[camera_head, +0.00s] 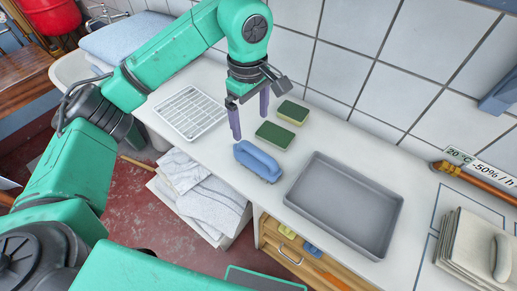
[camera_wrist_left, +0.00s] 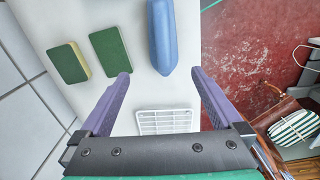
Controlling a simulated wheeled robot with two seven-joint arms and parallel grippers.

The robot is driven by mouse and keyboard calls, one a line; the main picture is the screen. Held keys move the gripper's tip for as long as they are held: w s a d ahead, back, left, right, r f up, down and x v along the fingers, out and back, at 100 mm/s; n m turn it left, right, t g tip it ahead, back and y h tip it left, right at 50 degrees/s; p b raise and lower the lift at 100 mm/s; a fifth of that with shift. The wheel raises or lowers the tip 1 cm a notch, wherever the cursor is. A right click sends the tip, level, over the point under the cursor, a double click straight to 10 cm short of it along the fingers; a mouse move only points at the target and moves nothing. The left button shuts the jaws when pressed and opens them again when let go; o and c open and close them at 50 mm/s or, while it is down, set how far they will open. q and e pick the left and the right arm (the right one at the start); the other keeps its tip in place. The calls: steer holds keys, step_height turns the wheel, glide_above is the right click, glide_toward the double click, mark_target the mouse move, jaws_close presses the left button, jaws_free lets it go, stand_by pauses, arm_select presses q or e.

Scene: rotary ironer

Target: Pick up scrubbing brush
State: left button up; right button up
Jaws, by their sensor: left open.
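The blue scrubbing brush (camera_head: 257,160) lies on the white counter (camera_head: 335,134), bristles down, left of the grey tray. In the left wrist view the brush (camera_wrist_left: 162,38) shows beyond the fingertips, between their lines, with its far end cut off by the frame. My left gripper (camera_head: 249,117) is open and empty, with purple fingers pointing down above the counter, just behind the brush. Its fingers (camera_wrist_left: 160,75) are wide apart in the left wrist view and do not touch the brush. My right gripper is not in view.
Two green-and-yellow sponges (camera_head: 274,135) (camera_head: 293,112) lie close to the brush, near the tiled wall. A grey tray (camera_head: 345,204) stands to the right. A white rack (camera_head: 190,113) lies to the left. Folded towels (camera_head: 198,194) sit below the counter's front edge.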

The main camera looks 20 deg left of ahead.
arm_select(q)
steer(key=f+p, duration=0.1)
steer(key=f, duration=0.1)
steer(key=s+f+p, duration=0.1)
steer(key=f, duration=0.2)
steer(key=shift+f, duration=0.15)
step_height(320, 180, down, 8)
steer(key=p, duration=0.4)
steer(key=shift+d+f, duration=0.15)
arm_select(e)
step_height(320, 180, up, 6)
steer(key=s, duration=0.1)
arm_select(q)
steer(key=shift+f, duration=0.2)
steer(key=c, duration=1.4)
steer(key=shift+w+r+b, duration=0.15)
steer(key=shift+r+b, duration=0.2)
steer(key=shift+r, duration=0.25)
step_height(320, 180, up, 13)
steer(key=b, duration=0.4)
step_height(320, 180, up, 6)
glide_above(252, 157)
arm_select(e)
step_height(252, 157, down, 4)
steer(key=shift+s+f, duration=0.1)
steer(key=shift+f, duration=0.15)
